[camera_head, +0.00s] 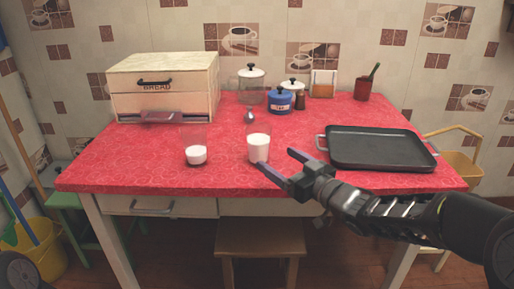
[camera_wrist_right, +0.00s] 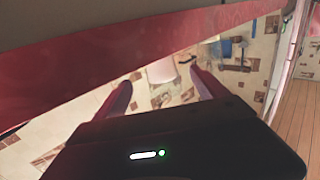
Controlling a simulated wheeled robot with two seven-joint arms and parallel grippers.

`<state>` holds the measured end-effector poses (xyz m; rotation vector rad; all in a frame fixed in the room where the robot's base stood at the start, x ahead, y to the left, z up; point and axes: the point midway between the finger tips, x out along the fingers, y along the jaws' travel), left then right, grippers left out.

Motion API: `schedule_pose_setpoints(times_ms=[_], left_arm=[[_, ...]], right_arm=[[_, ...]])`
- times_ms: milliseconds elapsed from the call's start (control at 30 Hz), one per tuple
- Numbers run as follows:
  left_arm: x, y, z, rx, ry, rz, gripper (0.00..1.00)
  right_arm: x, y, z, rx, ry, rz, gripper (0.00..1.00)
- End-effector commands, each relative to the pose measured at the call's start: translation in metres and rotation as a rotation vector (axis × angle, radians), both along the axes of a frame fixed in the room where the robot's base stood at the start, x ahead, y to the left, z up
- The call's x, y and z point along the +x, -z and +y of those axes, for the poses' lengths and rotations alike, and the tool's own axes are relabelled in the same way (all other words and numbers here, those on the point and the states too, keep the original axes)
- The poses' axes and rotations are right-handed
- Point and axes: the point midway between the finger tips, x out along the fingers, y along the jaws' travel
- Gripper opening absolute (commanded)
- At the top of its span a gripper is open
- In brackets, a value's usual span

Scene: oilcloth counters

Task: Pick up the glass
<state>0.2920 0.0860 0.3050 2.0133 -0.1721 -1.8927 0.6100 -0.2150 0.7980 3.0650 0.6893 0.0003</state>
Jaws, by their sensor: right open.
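Two clear glasses with white contents stand upright on the red counter (camera_head: 110,172). One glass (camera_head: 196,153) is left of centre, and the other glass (camera_head: 258,148) is near the middle. My right gripper (camera_head: 276,160) is open and empty, just in front and to the right of the middle glass. Its fingers point toward that glass but are not around it. In the right wrist view the spread fingers (camera_wrist_right: 162,92) show below the red cloth edge, with a pale shape between them that I cannot identify. My left gripper is not in view.
A black griddle tray (camera_head: 380,148) lies to the right, close to my right arm. A bread box (camera_head: 164,86) stands at the back left. A blue pot (camera_head: 280,102), jars and a spoon (camera_head: 249,116) are behind the glasses. A stool (camera_head: 260,240) is below the front edge.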

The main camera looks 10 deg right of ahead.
Motion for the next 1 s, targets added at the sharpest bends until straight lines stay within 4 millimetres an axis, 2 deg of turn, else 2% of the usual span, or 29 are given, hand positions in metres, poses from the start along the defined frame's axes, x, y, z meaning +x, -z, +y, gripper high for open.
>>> schedule_pose_setpoints(times_ms=[200,567,900,1000], left_arm=[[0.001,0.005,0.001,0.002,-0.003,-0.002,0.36],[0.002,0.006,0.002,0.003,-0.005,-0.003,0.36],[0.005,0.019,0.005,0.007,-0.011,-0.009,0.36],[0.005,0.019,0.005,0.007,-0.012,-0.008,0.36]], right_arm=[[0.019,0.001,0.010,0.000,-0.002,0.000,0.83],[0.023,0.001,0.012,0.000,-0.002,0.000,0.83],[0.063,0.002,0.030,-0.002,-0.002,0.000,0.83],[0.067,0.001,0.032,-0.002,-0.001,-0.001,0.83]])
